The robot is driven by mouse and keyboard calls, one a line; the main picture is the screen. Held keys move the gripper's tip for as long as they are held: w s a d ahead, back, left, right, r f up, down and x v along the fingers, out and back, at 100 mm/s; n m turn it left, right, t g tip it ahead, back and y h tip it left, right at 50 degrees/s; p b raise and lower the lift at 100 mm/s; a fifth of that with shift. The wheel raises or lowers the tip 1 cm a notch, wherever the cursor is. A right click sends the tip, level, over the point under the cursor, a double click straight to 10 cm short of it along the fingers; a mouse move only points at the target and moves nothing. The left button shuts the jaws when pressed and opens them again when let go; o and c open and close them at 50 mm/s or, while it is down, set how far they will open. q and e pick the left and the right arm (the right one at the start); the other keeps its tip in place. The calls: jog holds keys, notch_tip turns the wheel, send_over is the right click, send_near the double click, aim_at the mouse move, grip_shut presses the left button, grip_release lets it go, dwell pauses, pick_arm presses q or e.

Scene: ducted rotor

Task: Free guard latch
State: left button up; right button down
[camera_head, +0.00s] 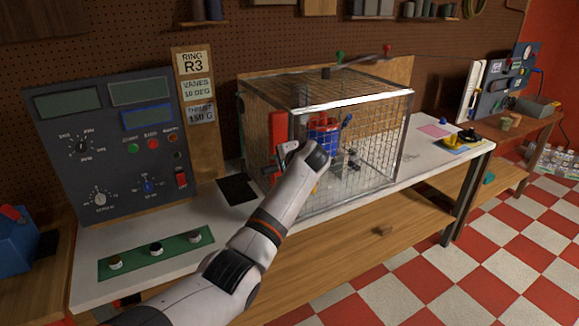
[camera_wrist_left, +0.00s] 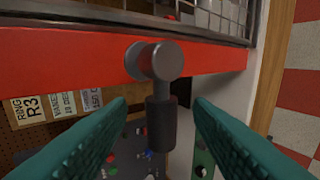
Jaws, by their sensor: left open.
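The wire-mesh guard cage (camera_head: 375,135) stands on the bench, and a red upright bar (camera_head: 279,128) runs along its left front side. In the left wrist view the red bar (camera_wrist_left: 70,52) carries a grey metal pivot with a dark cylindrical latch handle (camera_wrist_left: 161,120). My left gripper (camera_head: 273,168) is at the red bar in the head view, partly hidden by its own wrist. In the left wrist view its teal fingers (camera_wrist_left: 161,108) are open, one on each side of the handle, with visible gaps. A blue and red rotor unit (camera_head: 324,132) is inside the cage. My right gripper is not in view.
A control panel (camera_head: 112,145) with dials and displays stands left of the cage. A green strip with several knobs (camera_head: 157,254) lies at the bench's front left. A black pad (camera_head: 238,190) lies beside the cage. Yellow and black items (camera_head: 459,140) lie at the bench's right end.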

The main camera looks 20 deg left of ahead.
pick_arm(q)
jog(key=b+v, duration=0.2)
jog(key=v, duration=0.7)
jog(key=shift+s+d+r, duration=0.15)
jog(key=shift+s+d, duration=0.1)
jog(key=shift+d, duration=0.05)
jog(key=s+d+f+m+g+h+b, duration=0.15)
jog(key=s+f, duration=0.25)
jog(key=f, duration=1.6)
jog(key=s+d+f+h+b, duration=0.1)
jog(key=s+f+h, duration=0.25)
jog(key=f, duration=1.65)
jog(key=s+f+n+g+h, duration=0.2)
jog(key=s+f, duration=1.5)
jog(key=f, duration=0.3)
jog(key=s+f+n, duration=0.1)
jog(key=s+f, duration=0.4)
jog(key=s, duration=0.7)
jog(key=s+f+n+g+h+b, duration=0.1)
jog(key=s+f, duration=0.3)
jog(key=s, duration=0.9)
jog(key=s+f+n+g+h+b, duration=0.1)
jog(key=s+f, duration=0.4)
jog(key=s, duration=0.7)
jog(key=shift+s+d+f+n, duration=0.25)
jog(key=shift+s+f+n, duration=0.05)
jog(key=shift+n, duration=0.55)
